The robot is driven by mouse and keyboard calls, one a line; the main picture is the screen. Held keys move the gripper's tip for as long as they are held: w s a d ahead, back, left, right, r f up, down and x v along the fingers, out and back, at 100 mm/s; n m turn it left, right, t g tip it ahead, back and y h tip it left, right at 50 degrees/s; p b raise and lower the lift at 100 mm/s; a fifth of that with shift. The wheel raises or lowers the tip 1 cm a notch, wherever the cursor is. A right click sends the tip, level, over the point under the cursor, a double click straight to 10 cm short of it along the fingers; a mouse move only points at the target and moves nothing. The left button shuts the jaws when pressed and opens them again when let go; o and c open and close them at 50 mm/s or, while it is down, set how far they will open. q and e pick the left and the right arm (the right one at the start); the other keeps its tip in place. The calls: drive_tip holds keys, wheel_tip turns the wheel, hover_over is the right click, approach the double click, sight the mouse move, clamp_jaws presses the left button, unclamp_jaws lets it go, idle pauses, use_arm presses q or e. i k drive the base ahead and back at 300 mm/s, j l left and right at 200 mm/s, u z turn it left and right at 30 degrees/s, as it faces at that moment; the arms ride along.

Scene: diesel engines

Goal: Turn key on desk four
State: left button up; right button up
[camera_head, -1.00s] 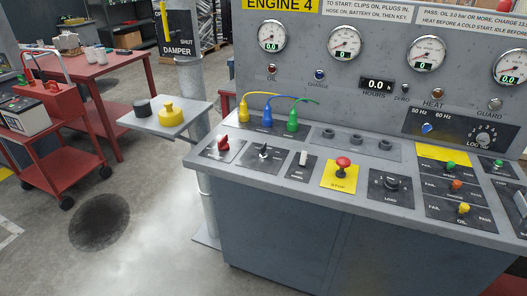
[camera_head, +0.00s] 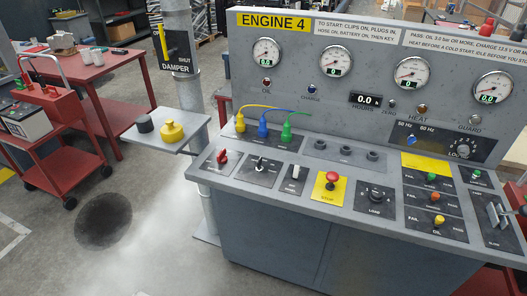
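The desk marked ENGINE 4 (camera_head: 275,22) fills the right half of the head view. On its sloped top, a small dark switch with a silver piece (camera_head: 261,163) looks like the key switch; its label is too small to read. A red knob (camera_head: 221,157) is to its left and a white lever switch (camera_head: 295,173) to its right. Yellow, blue and green plugs (camera_head: 263,130) with cables sit behind them. Neither of my grippers is in view.
A red stop button (camera_head: 333,176) sits on a yellow plate on the desk. A side shelf (camera_head: 185,143) holds a black and a yellow cap. A damper lever (camera_head: 164,43) is on the post. A red cart (camera_head: 60,158) stands left. The floor in front of the shelf is clear.

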sight(259, 169)
drive_tip(key=i+j+z, duration=0.1)
drive_tip(key=z, duration=0.25)
drive_tip(key=i+j+z, duration=0.1)
drive_tip(key=j+z, duration=0.65)
drive_tip(key=i+l, duration=0.05)
drive_tip(key=l, duration=0.05)
